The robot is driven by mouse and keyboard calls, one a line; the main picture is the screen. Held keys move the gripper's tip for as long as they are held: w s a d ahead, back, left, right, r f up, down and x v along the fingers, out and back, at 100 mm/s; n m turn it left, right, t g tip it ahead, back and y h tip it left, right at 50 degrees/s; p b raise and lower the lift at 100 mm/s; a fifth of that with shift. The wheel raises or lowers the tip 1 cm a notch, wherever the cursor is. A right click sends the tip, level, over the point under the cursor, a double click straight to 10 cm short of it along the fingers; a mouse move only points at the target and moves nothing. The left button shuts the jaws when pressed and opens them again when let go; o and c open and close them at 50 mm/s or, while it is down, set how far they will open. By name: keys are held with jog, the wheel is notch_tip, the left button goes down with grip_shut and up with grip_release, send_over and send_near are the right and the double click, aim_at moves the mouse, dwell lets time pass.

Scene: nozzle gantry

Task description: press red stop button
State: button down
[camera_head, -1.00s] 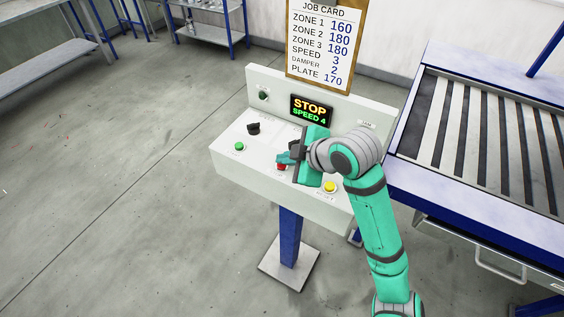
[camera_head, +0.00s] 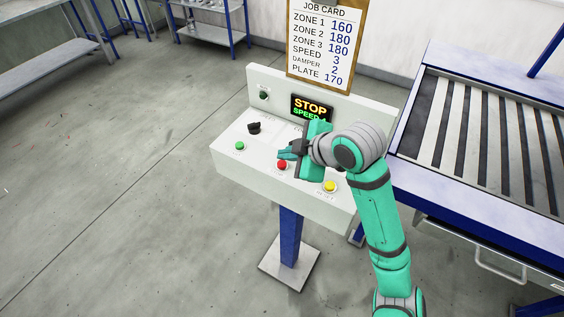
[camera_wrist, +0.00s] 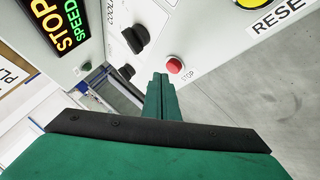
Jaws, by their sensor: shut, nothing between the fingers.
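The red stop button (camera_head: 282,164) sits on the top face of the white control panel (camera_head: 240,180), between a green and a yellow button. It also shows in the wrist view (camera_wrist: 174,66), with the word STOP beside it. My gripper (camera_head: 284,154) is shut and empty. In the head view its tip is just above and behind the red button, apart from it. In the wrist view the closed fingers (camera_wrist: 160,82) end beside the red button, with a small gap. The display (camera_head: 311,108) reads STOP, and its speed line is partly hidden by my gripper.
A green button (camera_head: 240,146), a black knob (camera_head: 254,128) and a yellow reset button (camera_head: 330,186) share the panel. A second black knob (camera_wrist: 132,38) shows near my fingers in the wrist view.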

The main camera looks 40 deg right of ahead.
aim_at(285, 167)
jog(key=shift+r, duration=0.1)
jog(key=shift+w+r, duration=0.15)
jog(key=shift+r, duration=1.15)
jog(key=shift+a+r, duration=0.1)
jog(key=shift+r, duration=1)
